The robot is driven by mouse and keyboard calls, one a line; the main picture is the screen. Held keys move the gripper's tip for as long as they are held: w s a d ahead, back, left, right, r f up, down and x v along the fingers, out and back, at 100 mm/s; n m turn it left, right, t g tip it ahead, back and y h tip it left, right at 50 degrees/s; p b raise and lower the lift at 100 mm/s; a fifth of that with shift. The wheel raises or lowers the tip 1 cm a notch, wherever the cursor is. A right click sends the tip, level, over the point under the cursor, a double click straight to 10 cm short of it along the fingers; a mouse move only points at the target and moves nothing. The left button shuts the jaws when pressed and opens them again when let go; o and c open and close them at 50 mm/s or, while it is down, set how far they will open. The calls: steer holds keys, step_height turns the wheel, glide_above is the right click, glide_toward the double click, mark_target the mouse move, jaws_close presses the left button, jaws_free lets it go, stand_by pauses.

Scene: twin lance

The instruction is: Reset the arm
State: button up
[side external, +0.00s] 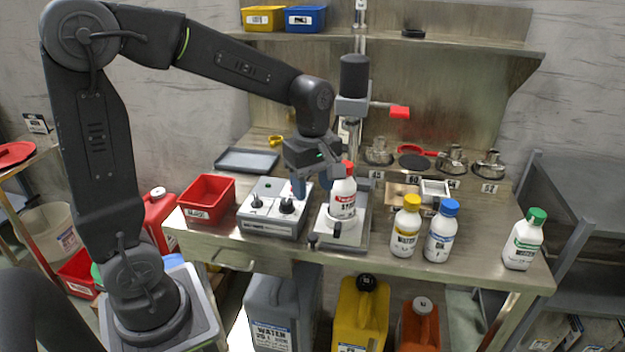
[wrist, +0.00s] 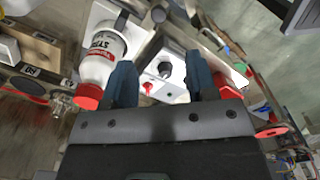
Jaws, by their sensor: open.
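My gripper (side external: 314,188) is open and empty, low over the bench between a control box and a red-capped bottle. In the wrist view its two blue-grey fingers (wrist: 161,80) stand apart with nothing held between them. The white bottle (side external: 342,198) with a red label stands upright on a small stand, just right of my gripper. It also shows in the wrist view (wrist: 101,52), close outside the left finger; I cannot tell whether they touch. The grey control box (side external: 272,222) with black knobs lies left of the gripper, and in the wrist view (wrist: 170,88) it shows between the fingers.
A press-like column with a black motor (side external: 354,76) and red handle (side external: 399,112) rises behind the bottle. A yellow-capped bottle (side external: 406,228), blue-capped bottle (side external: 442,232) and green-capped bottle (side external: 523,240) stand right. A red bin (side external: 207,198) sits left.

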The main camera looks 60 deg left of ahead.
steer(key=shift+r, duration=0.45)
steer(key=s+d+r+m+t, duration=0.2)
steer(key=s+m, duration=0.4)
steer(key=m, duration=0.3)
steer(key=s+d+r+m+t, duration=0.2)
steer(key=s+d+m+t, duration=0.1)
steer(key=s+m, duration=0.4)
steer(key=shift+s+d+r+m+t, duration=0.15)
steer(key=shift+r+m+t, duration=0.15)
steer(key=shift+m, duration=0.7)
